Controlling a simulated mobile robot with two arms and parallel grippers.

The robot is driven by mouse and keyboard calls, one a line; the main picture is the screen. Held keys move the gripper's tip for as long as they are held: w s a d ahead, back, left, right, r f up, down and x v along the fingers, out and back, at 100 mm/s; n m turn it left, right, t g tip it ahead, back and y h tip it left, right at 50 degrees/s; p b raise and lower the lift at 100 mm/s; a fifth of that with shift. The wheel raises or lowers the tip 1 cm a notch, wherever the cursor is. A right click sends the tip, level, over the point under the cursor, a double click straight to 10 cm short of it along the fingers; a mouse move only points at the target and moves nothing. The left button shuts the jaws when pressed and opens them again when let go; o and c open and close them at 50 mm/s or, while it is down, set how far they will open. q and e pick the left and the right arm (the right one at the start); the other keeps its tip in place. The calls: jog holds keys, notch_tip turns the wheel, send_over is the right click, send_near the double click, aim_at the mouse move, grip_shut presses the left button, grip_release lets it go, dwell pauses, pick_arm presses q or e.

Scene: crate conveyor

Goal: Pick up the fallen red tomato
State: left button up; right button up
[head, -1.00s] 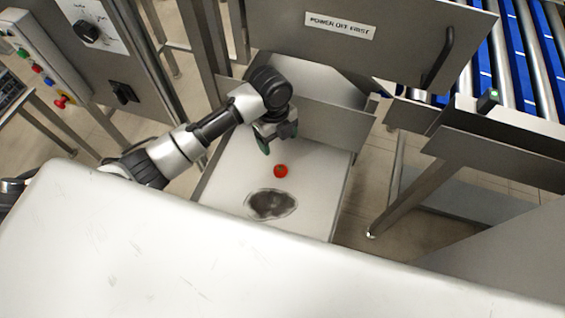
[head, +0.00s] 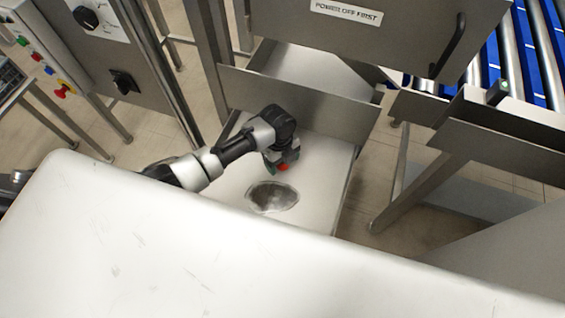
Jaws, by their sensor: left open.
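The red tomato (head: 283,167) lies on the pale tray surface (head: 322,190) below the steel machine, just beyond a dark, wet-looking patch. My left arm reaches in from the left, and my left gripper (head: 279,165) is right at the tomato, pointing down over it. The jaws are open, and they hide part of the tomato. I cannot tell whether a finger touches it. My right gripper is out of view.
The dark patch (head: 272,197) is on the tray nearer to me. A steel panel (head: 300,102) stands close behind my gripper. A large white surface (head: 200,250) fills the foreground. A conveyor with blue belts (head: 540,45) is at the upper right.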

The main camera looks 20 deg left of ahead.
pick_arm(q)
jog(key=shift+f, duration=0.2)
jog(key=c, duration=1)
jog(key=shift+r, duration=0.15)
